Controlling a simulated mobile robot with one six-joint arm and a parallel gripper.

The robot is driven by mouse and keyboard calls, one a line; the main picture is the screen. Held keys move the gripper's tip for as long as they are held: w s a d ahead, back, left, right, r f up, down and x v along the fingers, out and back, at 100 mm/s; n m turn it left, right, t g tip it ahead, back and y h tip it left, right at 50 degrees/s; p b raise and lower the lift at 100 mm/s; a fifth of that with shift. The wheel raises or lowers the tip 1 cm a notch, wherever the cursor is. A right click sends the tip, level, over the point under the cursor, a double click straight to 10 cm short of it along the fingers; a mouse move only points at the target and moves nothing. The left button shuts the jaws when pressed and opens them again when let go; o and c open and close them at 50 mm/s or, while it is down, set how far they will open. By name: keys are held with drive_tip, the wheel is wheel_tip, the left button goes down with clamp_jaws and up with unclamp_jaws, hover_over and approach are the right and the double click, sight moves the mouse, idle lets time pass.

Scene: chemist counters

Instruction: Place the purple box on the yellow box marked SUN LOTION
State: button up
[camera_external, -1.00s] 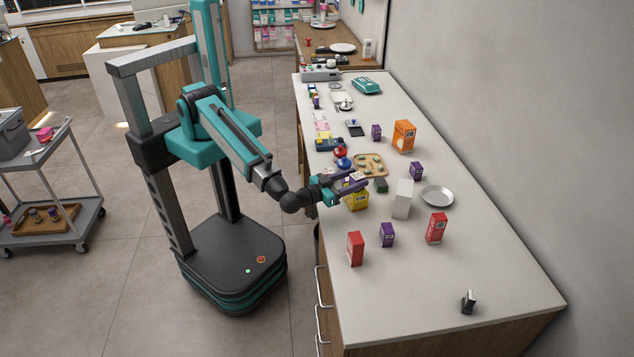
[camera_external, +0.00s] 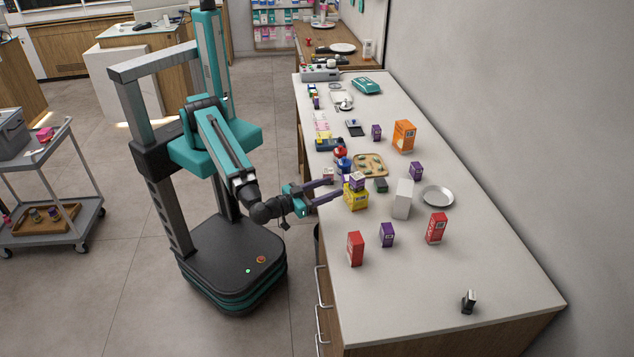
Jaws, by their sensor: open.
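A purple box (camera_external: 357,181) with a pale face rests on top of the yellow box (camera_external: 355,200), which stands on the counter near its left edge. The print on the yellow box is too small to read. My gripper (camera_external: 332,190) is open and empty, just left of the two boxes, its fingers pointing right toward them and apart from the purple box as far as I can see. Other purple boxes stand on the counter: one (camera_external: 387,235) in front, one (camera_external: 416,171) to the right and one (camera_external: 376,132) farther back.
A white box (camera_external: 402,200) and a dark green box (camera_external: 381,186) stand right of the yellow box. Red boxes (camera_external: 355,248) (camera_external: 436,229), a round plate (camera_external: 437,196) and a wooden tray (camera_external: 371,164) are nearby. The counter's front end (camera_external: 410,300) is mostly clear.

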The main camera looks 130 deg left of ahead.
drive_tip(key=shift+v, duration=0.75)
